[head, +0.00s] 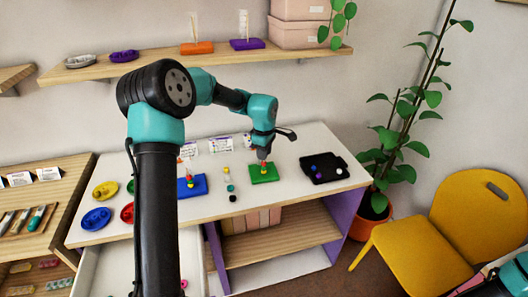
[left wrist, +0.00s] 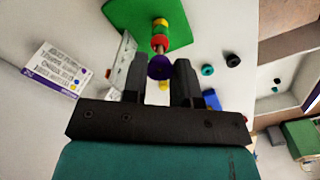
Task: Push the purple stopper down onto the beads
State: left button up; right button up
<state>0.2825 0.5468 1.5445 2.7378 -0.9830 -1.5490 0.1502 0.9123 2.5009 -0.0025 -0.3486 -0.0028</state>
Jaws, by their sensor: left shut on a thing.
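The green board (head: 264,174) stands on the white table top, and it also shows at the top of the left wrist view (left wrist: 120,14). Its upright peg carries red and yellow beads (left wrist: 160,36). My left gripper (head: 263,157) points down over this board. In the left wrist view its two fingers (left wrist: 160,72) are shut on the purple stopper (left wrist: 160,66), which appears in line with the beads. I cannot tell whether the stopper touches the top bead. In the head view the fingers hide the stopper.
A blue board (head: 193,186) with beads stands left of the green one, with loose beads (head: 230,188) between them. A black tray (head: 325,168) lies to the right. Coloured dishes (head: 97,218) are at the left. White cards (head: 220,145) stand behind.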

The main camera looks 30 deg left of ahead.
pick_arm(q)
jog(key=shift+f, duration=1.15)
dwell(0.4)
jog(key=o, duration=1)
jog(key=shift+c, duration=0.2)
jog(key=shift+r, duration=0.1)
notch_tip(320, 180, up, 17)
jog(key=shift+r, duration=0.2)
dwell(0.3)
